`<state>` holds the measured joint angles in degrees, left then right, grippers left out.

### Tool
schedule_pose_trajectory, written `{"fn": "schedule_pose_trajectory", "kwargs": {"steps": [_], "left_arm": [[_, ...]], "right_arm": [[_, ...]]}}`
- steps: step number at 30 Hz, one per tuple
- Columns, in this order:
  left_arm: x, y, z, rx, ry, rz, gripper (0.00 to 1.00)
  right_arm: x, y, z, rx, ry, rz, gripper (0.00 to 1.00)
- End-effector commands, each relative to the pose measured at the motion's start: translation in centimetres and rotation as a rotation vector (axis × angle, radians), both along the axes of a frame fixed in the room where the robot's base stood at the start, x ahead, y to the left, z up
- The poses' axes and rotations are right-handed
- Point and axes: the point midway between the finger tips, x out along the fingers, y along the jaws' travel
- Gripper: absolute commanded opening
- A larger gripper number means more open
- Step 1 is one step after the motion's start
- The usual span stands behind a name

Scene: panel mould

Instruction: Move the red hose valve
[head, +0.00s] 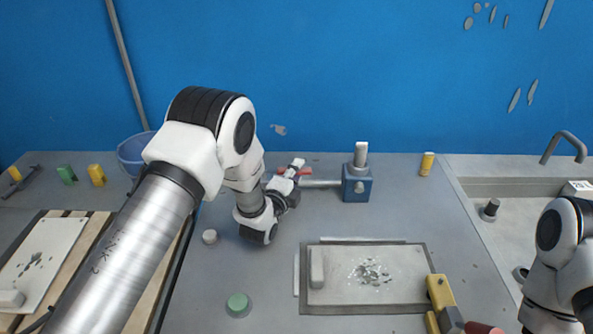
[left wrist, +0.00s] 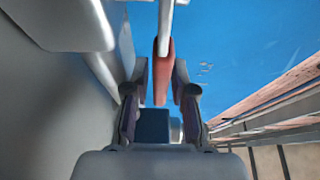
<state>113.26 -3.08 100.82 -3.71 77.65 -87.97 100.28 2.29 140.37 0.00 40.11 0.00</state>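The red hose valve (head: 306,171) is at the back of the grey table, beside the grey pipe that leads to a blue block (head: 357,184). My left gripper (head: 297,176) is at the valve and partly covers it. In the left wrist view, the red valve lever (left wrist: 164,72) lies between the two fingers of my left gripper (left wrist: 160,85). The fingers are apart, with a gap on the lever's left side; contact on its right side is unclear.
A grey panel mould (head: 330,297) lies at the front centre. A green-topped pot (head: 238,304) and a small pale cylinder (head: 209,236) stand left of it. A yellow piece (head: 440,291) is at its right. A blue bucket (head: 132,150) stands behind my left arm; a blue wall closes the back.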

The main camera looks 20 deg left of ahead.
Motion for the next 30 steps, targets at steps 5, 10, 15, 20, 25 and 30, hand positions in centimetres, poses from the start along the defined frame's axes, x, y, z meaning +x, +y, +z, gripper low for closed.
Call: {"fn": "schedule_pose_trajectory", "kwargs": {"steps": [5,10,15,20,25,30], "left_arm": [[0.0,0.0,0.0,0.000,0.000,0.000,0.00],[0.0,0.0,0.0,0.000,-0.001,0.000,0.00],[-0.1,0.0,0.0,0.000,-0.001,-0.009,0.00],[-0.4,0.0,0.0,0.000,-0.001,-0.048,0.00],[-1.2,-0.1,-0.1,-0.001,-0.001,-0.133,0.00],[-2.3,-0.1,-0.2,-0.002,-0.002,-0.262,0.00]], "right_arm": [[0.0,0.0,0.0,0.000,0.000,0.000,0.00],[0.0,0.0,0.0,0.000,0.000,0.000,0.00],[0.0,0.0,-0.1,0.000,0.000,0.000,0.00],[0.0,0.0,-0.4,0.000,0.000,0.000,0.00],[0.0,0.0,-0.9,0.000,0.000,0.000,0.00],[0.0,0.0,-1.6,0.000,0.000,0.000,0.00]]}}
